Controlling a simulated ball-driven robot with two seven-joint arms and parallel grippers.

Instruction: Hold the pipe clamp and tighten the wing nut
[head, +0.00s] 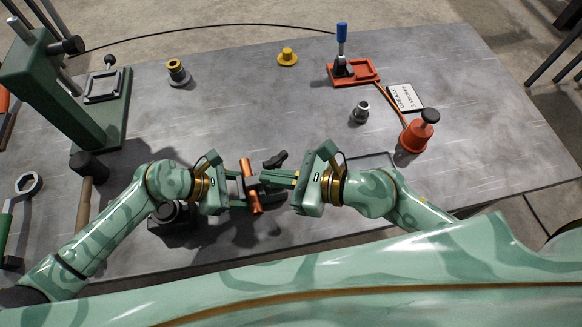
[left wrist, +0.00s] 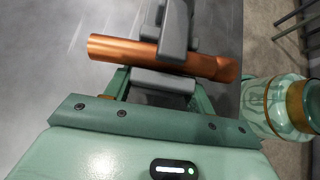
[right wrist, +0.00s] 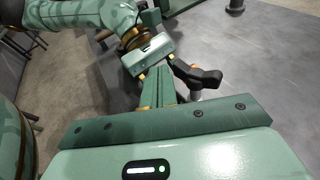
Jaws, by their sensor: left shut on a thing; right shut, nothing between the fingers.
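An orange copper pipe (head: 249,186) lies across the grey pipe clamp (left wrist: 174,40) near the table's front edge. My left gripper (head: 244,189) is shut on the clamp from the left, with the pipe just beyond its fingers in the left wrist view. The dark wing nut (head: 275,160) shows above the clamp in the head view and beside my right fingers in the right wrist view (right wrist: 197,76). My right gripper (head: 268,178) is shut and empty, its fingertips close to the clamp. I cannot tell whether they touch the wing nut. The clamp's bolt is mostly hidden.
A hammer (head: 86,185) and a dark block (head: 171,225) lie near my left arm. A green press (head: 60,90) stands at the left. A red pot (head: 414,139), a steel fitting (head: 360,113) and a blue-handled toggle clamp (head: 342,55) stand to the right.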

